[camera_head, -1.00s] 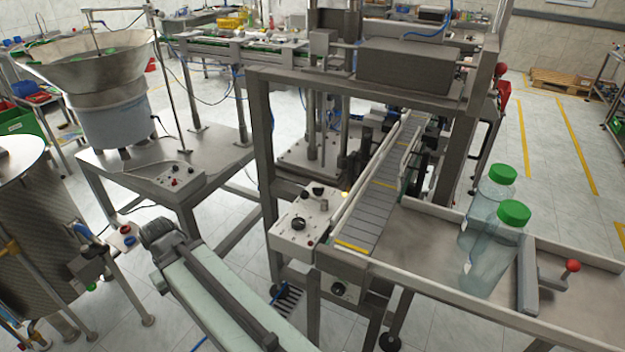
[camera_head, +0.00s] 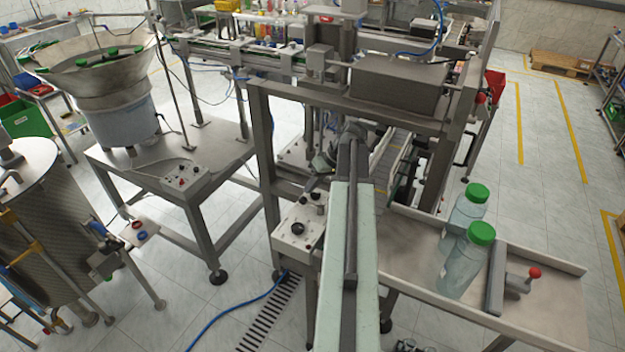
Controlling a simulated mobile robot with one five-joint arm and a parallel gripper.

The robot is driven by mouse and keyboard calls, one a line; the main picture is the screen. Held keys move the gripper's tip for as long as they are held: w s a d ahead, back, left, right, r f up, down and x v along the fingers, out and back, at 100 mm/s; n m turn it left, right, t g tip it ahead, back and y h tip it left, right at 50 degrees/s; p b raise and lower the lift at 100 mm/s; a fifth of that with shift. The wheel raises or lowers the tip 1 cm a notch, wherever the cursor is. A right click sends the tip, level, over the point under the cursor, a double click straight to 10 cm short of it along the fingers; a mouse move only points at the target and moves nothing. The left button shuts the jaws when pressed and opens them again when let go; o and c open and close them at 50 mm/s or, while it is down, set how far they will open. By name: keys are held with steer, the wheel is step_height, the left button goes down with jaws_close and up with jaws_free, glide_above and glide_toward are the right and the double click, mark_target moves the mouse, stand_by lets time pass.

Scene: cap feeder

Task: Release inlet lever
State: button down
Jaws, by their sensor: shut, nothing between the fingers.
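The inlet lever shows as a grey arm with a red ball knob (camera_head: 534,272) on the right part of the steel inlet tray (camera_head: 555,300). It joins a grey gate bar (camera_head: 496,278) lying across the tray. Two clear bottles with green caps, a front one (camera_head: 463,265) and a rear one (camera_head: 462,213), stand just left of the bar. My pale green arm reaches up the middle of the view, left of the tray and apart from the lever.
A slatted conveyor (camera_head: 390,165) runs back from the tray under the steel machine frame (camera_head: 262,150), partly hidden by my arm. A control box (camera_head: 298,228) stands left of my arm. A cap hopper (camera_head: 105,75) is at left. The floor right of the tray is clear.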

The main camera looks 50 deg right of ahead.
steer(key=s+d+r+t, duration=0.1)
steer(key=s+d+r, duration=0.1)
steer(key=s+d, duration=0.2)
steer(key=shift+d+r+p, duration=0.3)
steer(key=shift+d, duration=0.55)
steer(key=shift+w+f, duration=0.1)
steer(key=b+x, duration=0.8)
steer(key=x, duration=0.1)
steer(key=shift+f, duration=0.3)
steer(key=shift+w+a+f, duration=0.1)
steer(key=shift+w+f, duration=0.05)
